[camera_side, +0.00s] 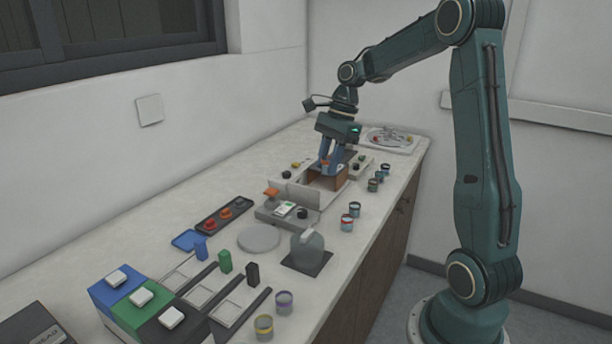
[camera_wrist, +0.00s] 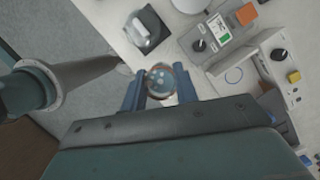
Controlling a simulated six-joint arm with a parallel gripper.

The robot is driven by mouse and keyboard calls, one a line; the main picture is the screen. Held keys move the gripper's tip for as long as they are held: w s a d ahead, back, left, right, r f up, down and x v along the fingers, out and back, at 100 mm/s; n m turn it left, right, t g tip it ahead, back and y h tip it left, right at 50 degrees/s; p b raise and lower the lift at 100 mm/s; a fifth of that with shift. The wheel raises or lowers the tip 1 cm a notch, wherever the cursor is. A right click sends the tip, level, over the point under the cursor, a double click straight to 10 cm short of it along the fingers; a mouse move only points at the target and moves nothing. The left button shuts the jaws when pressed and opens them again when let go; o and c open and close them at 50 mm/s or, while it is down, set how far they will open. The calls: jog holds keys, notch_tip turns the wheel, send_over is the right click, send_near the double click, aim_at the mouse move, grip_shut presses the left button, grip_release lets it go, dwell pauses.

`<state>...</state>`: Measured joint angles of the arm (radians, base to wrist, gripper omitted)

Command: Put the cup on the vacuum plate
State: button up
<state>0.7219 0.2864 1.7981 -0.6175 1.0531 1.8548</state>
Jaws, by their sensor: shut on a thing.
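My gripper (camera_side: 327,166) points down over the far half of the bench, above an open brown-walled box. In the wrist view its two blue fingers (camera_wrist: 160,95) are shut on a small round cup (camera_wrist: 160,80). The cup has a brownish rim, and pale round spots show inside it. In the side view the fingers mostly hide the cup. A flat round grey plate (camera_side: 259,237), which looks like the vacuum plate, lies bare on the bench; its edge shows at the top of the wrist view (camera_wrist: 191,4). The cup is well away from it.
A grey control box (camera_side: 284,213) with an orange knob is between plate and gripper. Several small tins (camera_side: 347,222) line the front edge. A dark tray (camera_side: 225,214) lies behind.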

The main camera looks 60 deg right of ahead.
jog(key=w+a, duration=0.3)
jog(key=w, duration=0.5)
jog(key=r, duration=0.1)
send_over(255, 237)
jog(key=shift+n, duration=0.5)
jog(key=shift+s+d+f, duration=0.1)
jog(key=shift+d+f, duration=0.05)
jog(key=shift+f, duration=3.15)
jog(key=shift+s+d+f, duration=0.1)
jog(key=shift+d+f, duration=0.05)
jog(key=shift+f, duration=3.1)
jog(key=shift+s+d+f, duration=0.1)
jog(key=shift+d+f, duration=0.05)
jog(key=shift+f, duration=3.15)
jog(key=shift+f, duration=0.1)
jog(key=o, duration=0.9)
jog(key=shift+o, duration=0.2)
jog(key=v, duration=1.2)
